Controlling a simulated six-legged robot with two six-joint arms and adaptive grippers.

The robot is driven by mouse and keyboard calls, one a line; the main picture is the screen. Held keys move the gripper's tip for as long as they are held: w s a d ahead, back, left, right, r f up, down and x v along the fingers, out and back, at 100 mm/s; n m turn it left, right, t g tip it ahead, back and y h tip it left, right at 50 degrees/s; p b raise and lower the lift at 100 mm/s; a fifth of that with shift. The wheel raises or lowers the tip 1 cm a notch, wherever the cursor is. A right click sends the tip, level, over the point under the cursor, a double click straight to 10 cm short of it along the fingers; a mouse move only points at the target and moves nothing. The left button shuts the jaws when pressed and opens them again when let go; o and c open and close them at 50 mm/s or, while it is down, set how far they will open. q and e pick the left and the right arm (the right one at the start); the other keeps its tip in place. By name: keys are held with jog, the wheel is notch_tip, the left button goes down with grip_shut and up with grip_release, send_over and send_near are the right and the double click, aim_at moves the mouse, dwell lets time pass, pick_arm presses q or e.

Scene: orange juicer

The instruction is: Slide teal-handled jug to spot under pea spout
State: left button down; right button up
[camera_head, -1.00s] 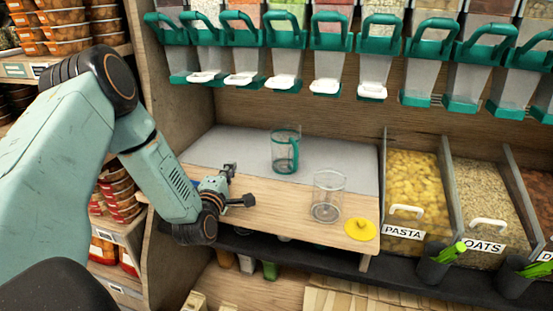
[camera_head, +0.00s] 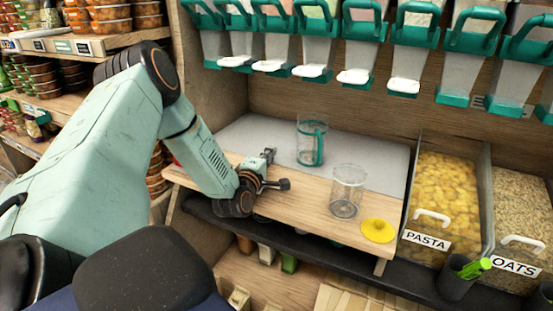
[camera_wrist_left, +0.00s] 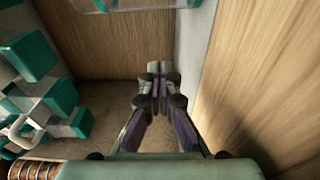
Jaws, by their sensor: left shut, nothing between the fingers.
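The clear jug with a teal handle (camera_head: 312,140) stands upright on the grey surface (camera_head: 375,170) behind the wooden board, its handle towards the front right. My left gripper (camera_head: 269,155) is shut and empty, low over the board to the left of the jug and apart from it. My right gripper is out of view.
A clear handleless container (camera_head: 347,190) and a yellow lid (camera_head: 378,231) are on the wooden board (camera_head: 300,190), right of my gripper. Several teal-handled dispensers hang above. Pasta (camera_head: 445,190) and oats (camera_head: 520,205) bins stand at the right. A wooden side wall bounds the left.

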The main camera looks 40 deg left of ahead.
aim_at(313, 144)
pick_arm(q)
jog(key=b+x, duration=0.2)
jog(key=x, duration=0.5)
jog(key=shift+d+f, duration=0.1)
jog(key=d, duration=0.1)
jog(key=d+b, duration=0.1)
jog(key=d, duration=0.1)
jog(key=shift+w+d+r, duration=0.2)
jog(key=shift+d, duration=0.1)
jog(key=shift+d+f, duration=0.1)
jog(key=shift+d, duration=0.2)
jog(key=shift+d, duration=0.1)
jog(key=shift+d+b, duration=0.35)
jog(key=shift+d, duration=0.6)
jog(key=shift+a, duration=0.15)
